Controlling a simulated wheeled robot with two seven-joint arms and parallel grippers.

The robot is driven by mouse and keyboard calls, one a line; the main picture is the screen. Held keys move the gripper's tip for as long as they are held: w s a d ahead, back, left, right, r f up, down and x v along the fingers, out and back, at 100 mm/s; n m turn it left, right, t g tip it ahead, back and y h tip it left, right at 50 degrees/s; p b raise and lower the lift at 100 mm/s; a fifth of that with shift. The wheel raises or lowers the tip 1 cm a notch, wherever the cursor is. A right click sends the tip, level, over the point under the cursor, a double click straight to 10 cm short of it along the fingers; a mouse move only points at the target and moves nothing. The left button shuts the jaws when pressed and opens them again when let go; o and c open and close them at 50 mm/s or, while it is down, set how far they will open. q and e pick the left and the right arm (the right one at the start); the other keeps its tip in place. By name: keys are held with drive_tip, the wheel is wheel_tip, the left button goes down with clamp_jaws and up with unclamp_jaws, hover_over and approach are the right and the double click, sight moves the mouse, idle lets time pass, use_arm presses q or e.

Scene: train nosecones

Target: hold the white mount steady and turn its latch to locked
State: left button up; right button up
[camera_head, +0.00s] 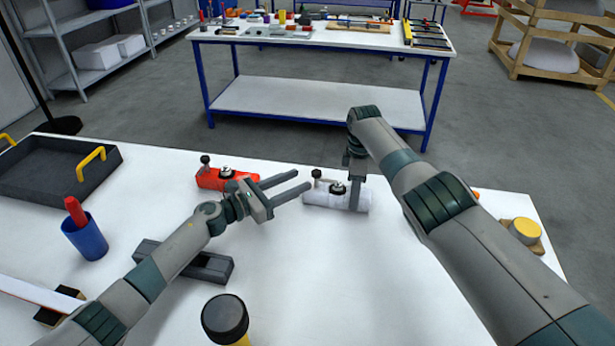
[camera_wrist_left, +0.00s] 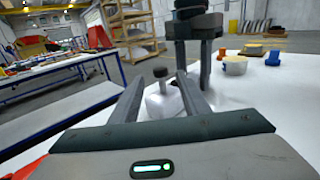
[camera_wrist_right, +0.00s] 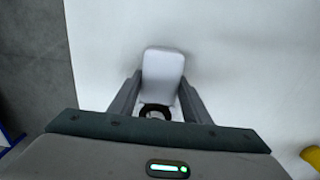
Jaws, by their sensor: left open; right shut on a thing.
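The white mount (camera_head: 350,201) lies on the white table, with a dark round fitting and a small upright black-knobbed post on its top. The post, likely the latch, stands at its left end (camera_head: 317,178). My right gripper (camera_head: 355,204) comes down from above and is shut on the white mount; the mount's white body also shows between its fingers in the right wrist view (camera_wrist_right: 162,75). My left gripper (camera_head: 302,187) is open and empty, its fingers pointing at the mount's left end. In the left wrist view, the black knob (camera_wrist_left: 160,72) shows between and beyond the open fingers.
A similar red mount (camera_head: 222,180) stands just left of and behind my left gripper. A black tray with yellow handles (camera_head: 50,170), a blue cup (camera_head: 87,238), a black-topped cylinder (camera_head: 225,318) and a yellow-topped piece (camera_head: 525,230) surround the work area.

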use_arm(q)
drive_tip(key=shift+v, duration=2.25)
use_arm(e)
drive_tip(key=o, duration=1.2)
use_arm(q)
drive_tip(key=shift+d, duration=0.1)
use_arm(e)
wheel_tip(320, 180, up, 12)
